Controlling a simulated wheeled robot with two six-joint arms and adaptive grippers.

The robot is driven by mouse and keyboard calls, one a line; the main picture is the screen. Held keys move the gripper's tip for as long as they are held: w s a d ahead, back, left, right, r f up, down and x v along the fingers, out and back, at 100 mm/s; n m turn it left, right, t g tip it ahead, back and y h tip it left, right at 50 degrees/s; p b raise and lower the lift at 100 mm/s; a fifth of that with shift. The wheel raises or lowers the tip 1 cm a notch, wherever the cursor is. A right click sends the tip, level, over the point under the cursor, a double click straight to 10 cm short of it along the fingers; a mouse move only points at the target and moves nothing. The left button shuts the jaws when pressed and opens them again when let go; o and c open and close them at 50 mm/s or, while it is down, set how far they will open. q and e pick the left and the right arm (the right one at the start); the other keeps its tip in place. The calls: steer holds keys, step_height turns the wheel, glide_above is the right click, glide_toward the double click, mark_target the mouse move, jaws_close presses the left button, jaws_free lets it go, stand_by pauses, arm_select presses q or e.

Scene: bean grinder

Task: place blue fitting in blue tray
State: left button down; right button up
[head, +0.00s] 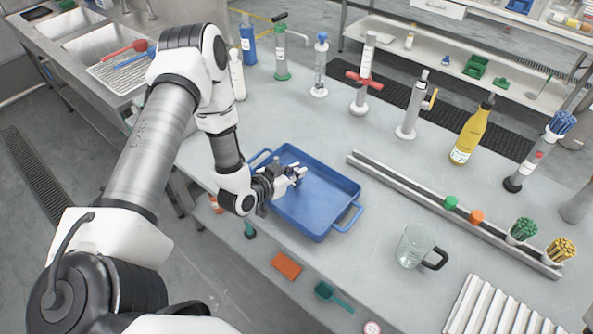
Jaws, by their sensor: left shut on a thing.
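The blue tray (326,200), with a handle at each end, lies on the grey table in the middle of the head view. My left gripper (297,175) reaches in from the left and is over the left part of the tray. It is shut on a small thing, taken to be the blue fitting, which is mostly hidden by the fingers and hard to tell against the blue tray. I cannot tell whether it touches the tray floor. The rest of the tray looks empty. My right gripper is not in view.
A metal rail (408,189) right of the tray carries a green fitting (450,202) and an orange fitting (476,216). A glass mug (412,246) stands front right. Bottles and upright tools, including a yellow bottle (472,133), line the back. An orange block (286,265) lies in front.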

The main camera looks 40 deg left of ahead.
arm_select(q)
steer(key=shift+s+a, duration=0.1)
steer(key=shift+s, duration=0.2)
steer(key=shift+f, duration=0.1)
steer(key=c, duration=1.3)
jaws_free()
steer(key=shift+o, duration=0.6)
steer(key=shift+w+f, duration=0.1)
steer(key=shift+w, duration=0.1)
steer(key=shift+s+r, duration=0.25)
steer(key=shift+r, duration=0.1)
steer(key=v, duration=1.1)
steer(key=shift+s+p, duration=0.3)
steer(key=shift+p, duration=0.15)
